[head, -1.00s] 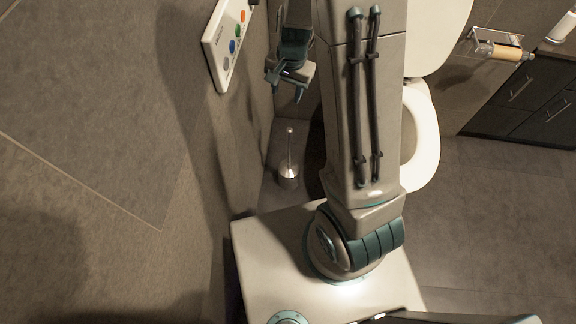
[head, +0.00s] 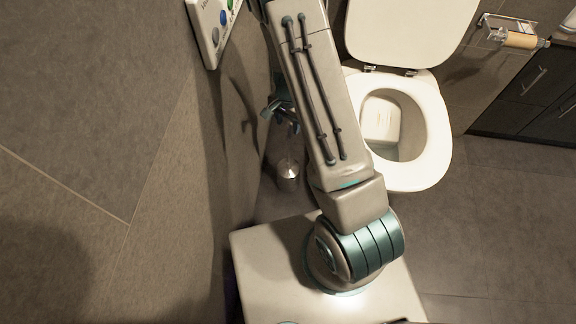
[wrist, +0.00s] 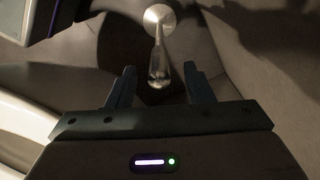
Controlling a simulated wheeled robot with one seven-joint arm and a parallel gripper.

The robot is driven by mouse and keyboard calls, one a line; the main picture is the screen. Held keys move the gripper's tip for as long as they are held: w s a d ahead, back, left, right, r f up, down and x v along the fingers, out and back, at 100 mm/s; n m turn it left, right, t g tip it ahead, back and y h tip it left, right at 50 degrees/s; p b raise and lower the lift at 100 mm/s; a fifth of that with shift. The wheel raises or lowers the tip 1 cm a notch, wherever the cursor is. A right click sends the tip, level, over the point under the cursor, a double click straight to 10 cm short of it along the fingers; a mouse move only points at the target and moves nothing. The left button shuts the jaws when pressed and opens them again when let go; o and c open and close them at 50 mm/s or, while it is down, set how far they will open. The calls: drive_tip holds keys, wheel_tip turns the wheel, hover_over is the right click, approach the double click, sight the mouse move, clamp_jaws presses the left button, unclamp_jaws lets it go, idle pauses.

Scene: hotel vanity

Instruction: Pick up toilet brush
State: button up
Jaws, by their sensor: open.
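The toilet brush (head: 289,170) stands on the floor between the wall and the toilet in the head view, in a small metal holder; my gripper partly hides its upper handle. In the head view my gripper (head: 281,115) is partly hidden behind my arm.
The toilet (head: 432,130) stands right of the brush with its lid up. A wall (head: 190,170) rises close on the left, with a button panel (head: 212,30). A paper roll holder (head: 515,35) and a dark cabinet (head: 530,95) are at the right. Floor at the right is clear.

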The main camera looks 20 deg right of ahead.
sight(289, 132)
wheel_tip(289, 132, down, 6)
drive_tip(key=b, duration=0.2)
drive_tip(key=shift+w+d+r+b, duration=0.1)
drive_tip(key=shift+r+b, duration=0.05)
drive_tip(key=shift+b, duration=0.2)
drive_tip(key=shift+r, duration=0.1)
clamp_jaws()
